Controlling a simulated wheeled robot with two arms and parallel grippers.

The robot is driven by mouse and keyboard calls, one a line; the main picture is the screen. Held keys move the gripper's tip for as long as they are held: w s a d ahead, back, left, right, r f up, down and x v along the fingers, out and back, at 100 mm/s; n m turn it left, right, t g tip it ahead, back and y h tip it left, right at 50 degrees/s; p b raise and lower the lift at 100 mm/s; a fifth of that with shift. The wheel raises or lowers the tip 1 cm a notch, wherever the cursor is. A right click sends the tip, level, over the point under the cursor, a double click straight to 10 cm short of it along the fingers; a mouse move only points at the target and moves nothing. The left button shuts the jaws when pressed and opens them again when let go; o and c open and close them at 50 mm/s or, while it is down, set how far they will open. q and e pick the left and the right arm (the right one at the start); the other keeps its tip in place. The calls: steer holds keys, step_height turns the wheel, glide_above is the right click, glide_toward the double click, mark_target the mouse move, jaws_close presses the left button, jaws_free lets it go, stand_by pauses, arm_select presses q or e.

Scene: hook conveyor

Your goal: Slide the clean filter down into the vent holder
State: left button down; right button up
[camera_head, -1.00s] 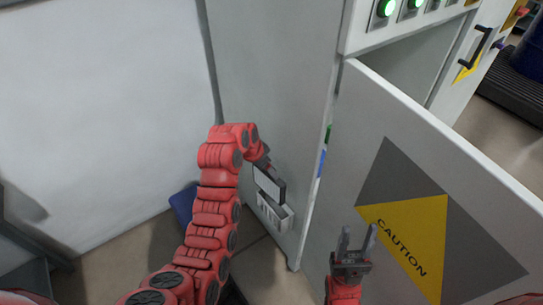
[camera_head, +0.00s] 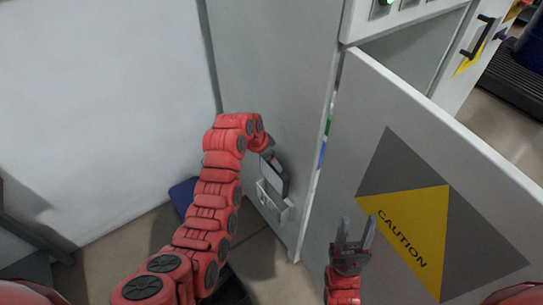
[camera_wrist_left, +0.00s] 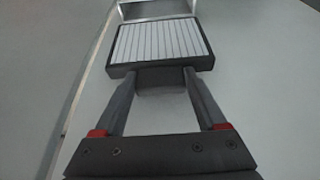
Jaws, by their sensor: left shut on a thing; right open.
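The clean filter (camera_wrist_left: 160,43) is a flat panel with pale ribs in a dark frame. My left gripper (camera_wrist_left: 160,74) is shut on its near edge. In the head view the filter (camera_head: 277,180) is a small dark-edged panel at the left arm's end, just above the vent holder (camera_head: 273,205). The holder is a pale slotted pocket low on the grey cabinet side. Its rim (camera_wrist_left: 155,8) shows beyond the filter's far edge in the left wrist view. I cannot tell whether that edge is inside. My right gripper (camera_head: 354,235) is open and empty.
The open cabinet door (camera_head: 470,165) with a caution sign (camera_head: 402,222) stands behind and right of my right gripper. The tall cabinet side (camera_head: 270,80) is beside my left arm. A blue object (camera_head: 183,193) lies on the floor behind that arm.

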arm_select(q)
steer(key=b, duration=0.1)
glide_above(272, 186)
steer(key=shift+w+a+f, duration=0.1)
steer(key=shift+w+f, duration=0.05)
steer(key=shift+f, duration=1.2)
steer(key=shift+w+f, duration=0.15)
steer(key=shift+f, duration=1.15)
steer(key=shift+f+b, duration=1.1)
steer(key=shift+f, duration=1.85)
steer(key=shift+f+b, duration=0.8)
steer(key=shift+f, duration=0.85)
steer(key=shift+f+b, duration=1.35)
steer(key=shift+f, duration=0.45)
jaws_free()
